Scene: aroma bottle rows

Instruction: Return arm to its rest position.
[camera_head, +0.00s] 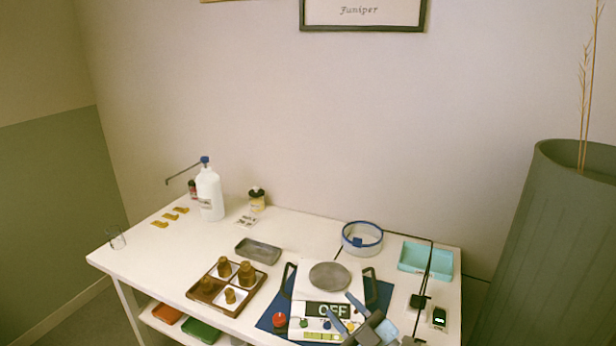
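My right gripper (338,303) is at the lower right of the head view, in front of the hot plate. Its two blue fingers are spread apart with nothing between them, and its grey body is partly cut off by the bottom edge. My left gripper is not in the view. The white hot plate device (301,293) has a round grey plate on top and a display reading OFF (327,310).
A grey dish (258,251), white spray bottle (210,195), blue-rimmed round container (362,238) and teal tray (426,260) stand on the white table (305,231). A tall green planter (545,240) is at right. Space above the table is clear.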

